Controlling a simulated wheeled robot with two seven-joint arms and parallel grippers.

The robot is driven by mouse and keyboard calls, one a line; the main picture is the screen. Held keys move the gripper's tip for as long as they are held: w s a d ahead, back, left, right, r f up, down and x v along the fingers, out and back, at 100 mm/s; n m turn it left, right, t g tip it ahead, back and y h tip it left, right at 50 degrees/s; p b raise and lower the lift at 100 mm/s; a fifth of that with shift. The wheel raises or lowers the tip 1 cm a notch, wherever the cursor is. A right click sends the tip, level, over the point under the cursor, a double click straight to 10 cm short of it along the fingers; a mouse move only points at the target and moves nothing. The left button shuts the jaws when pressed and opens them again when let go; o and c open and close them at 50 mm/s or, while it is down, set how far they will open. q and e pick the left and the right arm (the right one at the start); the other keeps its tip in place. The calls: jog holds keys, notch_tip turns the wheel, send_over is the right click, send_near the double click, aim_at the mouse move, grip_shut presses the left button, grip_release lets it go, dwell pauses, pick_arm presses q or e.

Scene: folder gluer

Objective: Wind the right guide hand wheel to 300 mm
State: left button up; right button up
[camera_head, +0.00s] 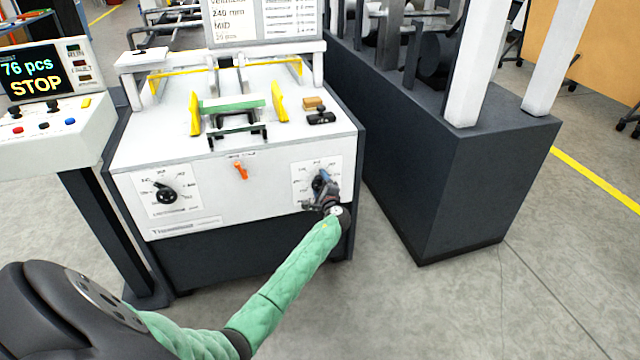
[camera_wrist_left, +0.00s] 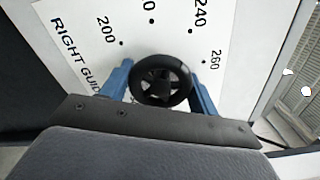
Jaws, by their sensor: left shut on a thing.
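The right guide hand wheel (camera_wrist_left: 161,82) is a small black spoked wheel on a white dial plate (camera_wrist_left: 92,22). In the left wrist view the plate reads "RIGHT GUID" and shows 200, 240 and 260; 300 is not seen there. My left gripper (camera_wrist_left: 160,88) has its blue fingers on both sides of the wheel and is shut on it. In the head view my left gripper (camera_head: 322,188) is at the right dial on the machine's front panel and hides part of the wheel. The pointer's reading cannot be told. My right gripper is not in view.
A second black hand wheel (camera_head: 166,194) is on the left dial. A control box (camera_head: 45,90) showing "76 pcs STOP" stands at left. A dark machine base (camera_head: 470,180) stands close on the right.

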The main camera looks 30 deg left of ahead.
pick_arm(q)
jog(key=shift+d, duration=0.1)
jog(key=o, duration=1)
jog(key=shift+c, duration=0.2)
jog(key=v, duration=0.7)
jog(key=shift+s+d+b, duration=0.25)
jog(key=shift+b, duration=0.15)
pick_arm(e)
notch_tip(320, 180, down, 3)
jog(key=shift+f, duration=0.2)
jog(key=shift+r, duration=0.2)
